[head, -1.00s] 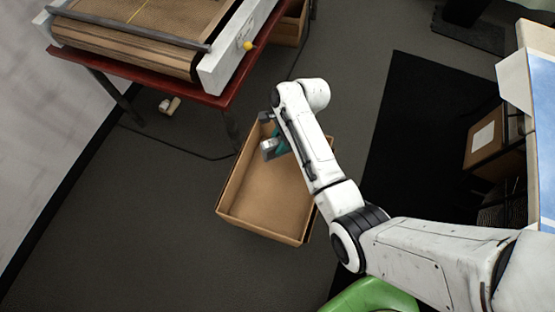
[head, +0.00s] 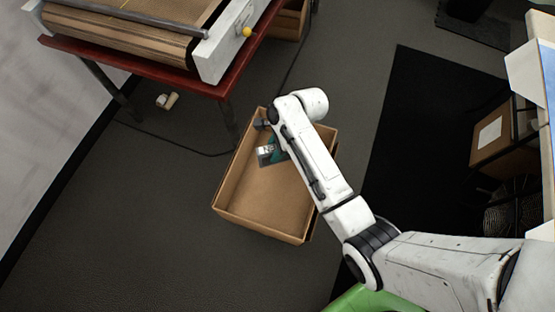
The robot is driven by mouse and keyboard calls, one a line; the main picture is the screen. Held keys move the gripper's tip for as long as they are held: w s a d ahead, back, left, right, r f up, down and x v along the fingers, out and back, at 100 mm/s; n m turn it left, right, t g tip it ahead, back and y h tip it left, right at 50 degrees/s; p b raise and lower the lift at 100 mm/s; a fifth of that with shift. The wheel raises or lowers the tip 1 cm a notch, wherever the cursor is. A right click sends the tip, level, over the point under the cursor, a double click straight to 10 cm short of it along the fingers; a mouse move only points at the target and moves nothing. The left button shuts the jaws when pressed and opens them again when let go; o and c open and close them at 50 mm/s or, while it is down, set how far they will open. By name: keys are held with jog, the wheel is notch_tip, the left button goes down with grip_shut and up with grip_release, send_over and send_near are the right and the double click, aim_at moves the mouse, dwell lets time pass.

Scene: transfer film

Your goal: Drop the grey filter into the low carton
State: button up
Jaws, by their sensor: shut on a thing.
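The low carton (head: 250,225) is an open brown cardboard box on the dark floor, near the middle of the head view. Its visible inside floor looks empty. My gripper (head: 269,147) is over the far part of the carton, partly hidden by my white arm. It is shut on the grey filter (head: 266,156), a small grey piece with a bright top edge, beside a teal part. The filter appears within the carton's outline; its height above the carton floor cannot be told.
A red-framed table (head: 160,72) with a conveyor-like machine (head: 130,38) stands at upper left. Another carton (head: 289,22) is behind it. A black mat (head: 400,130) lies right of the carton. A green object (head: 372,300) is at the bottom. Open floor lies left.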

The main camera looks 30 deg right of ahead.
jog(key=shift+f+b, duration=0.35)
jog(key=shift+f, duration=0.15)
jog(key=o, duration=1.2)
jog(key=p+v, duration=0.1)
jog(key=v, duration=0.9)
jog(key=shift+s+d+r, duration=0.1)
jog(key=shift+d+r, duration=0.05)
jog(key=shift+r, duration=0.2)
